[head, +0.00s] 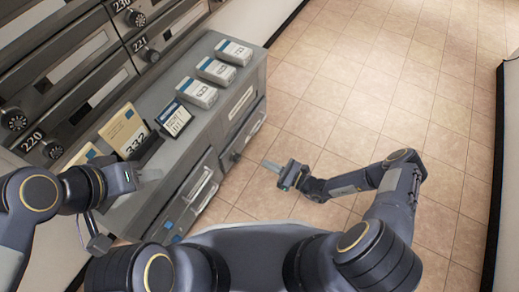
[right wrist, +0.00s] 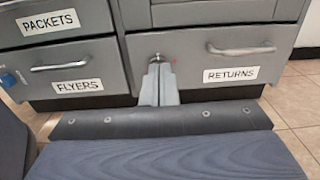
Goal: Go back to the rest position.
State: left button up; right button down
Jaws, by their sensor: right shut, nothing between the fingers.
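My right gripper (head: 270,166) is shut and empty, held over the tiled floor to the right of the grey cabinet. Its closed fingers (right wrist: 159,84) show in the right wrist view, in front of the closed RETURNS drawer (right wrist: 228,68). The fingertips overlap the drawer's left edge in that view; whether they touch it I cannot tell. My left gripper (head: 150,175) is at the left, over the near part of the cabinet top. Its fingers are seen edge-on, so I cannot tell if they are open.
The grey cabinet (head: 225,115) carries several parcels, a dark-framed card (head: 176,120) and a tan envelope (head: 124,130). Numbered mailboxes (head: 70,70) line the wall behind. FLYERS (right wrist: 80,86) and PACKETS (right wrist: 55,22) drawers look closed. The tiled floor (head: 370,90) to the right is clear.

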jog(key=shift+s+d, duration=0.1)
jog(key=s+d+r+n+g+h, duration=0.1)
jog(key=d+r+n+g, duration=0.3)
jog(key=r, duration=0.5)
jog(key=d+r+n+g+h, duration=0.1)
jog(key=r+n+g, duration=0.1)
jog(key=r+n, duration=0.55)
jog(key=s+d+r+n+g+h, duration=0.1)
jog(key=d+r+n+g, duration=0.25)
jog(key=r, duration=0.75)
jog(key=s+d+r+n+t+h, duration=0.2)
jog(key=s+r+n+t+h, duration=0.15)
jog(key=s+r, duration=0.5)
jog(key=s+d+r+n+t+h, duration=0.25)
jog(key=s+r+n+h, duration=0.3)
jog(key=s, duration=0.55)
notch_tip(320, 180, up, 36)
jog(key=p, duration=3.5)
jog(key=shift+w+f+m+g+y, duration=0.15)
jog(key=shift+w+m+g+y, duration=0.05)
jog(key=shift+m+g+y, duration=0.25)
